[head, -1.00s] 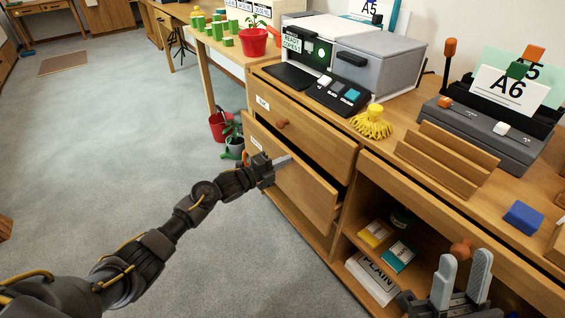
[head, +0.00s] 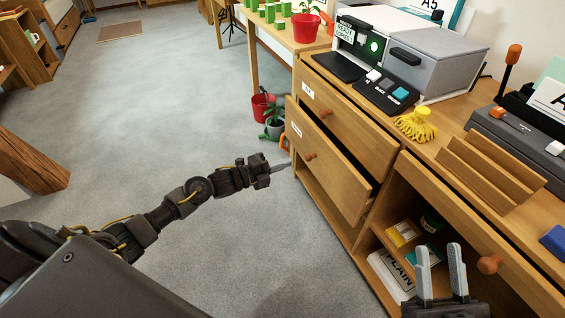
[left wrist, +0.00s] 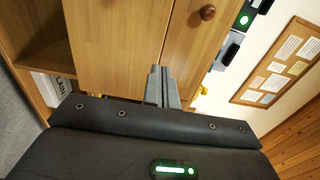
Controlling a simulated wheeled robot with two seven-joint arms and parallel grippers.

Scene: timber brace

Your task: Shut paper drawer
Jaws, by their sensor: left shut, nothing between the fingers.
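The lower wooden drawer (head: 335,182) in the left part of the cabinet stands partly pulled out, with a dark gap behind its front's right edge. It has a round brown knob (head: 310,156) and a small white label (head: 296,129) too small to read. My left gripper (head: 282,167) is shut and empty, just left of the drawer front; I see no clear contact. In the left wrist view its fingers (left wrist: 163,85) point at wooden drawer fronts. My right gripper (head: 441,270) is open and empty at the lower right, before the open shelf.
A printer (head: 410,55) and a yellow brush-like object (head: 416,124) are on top.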

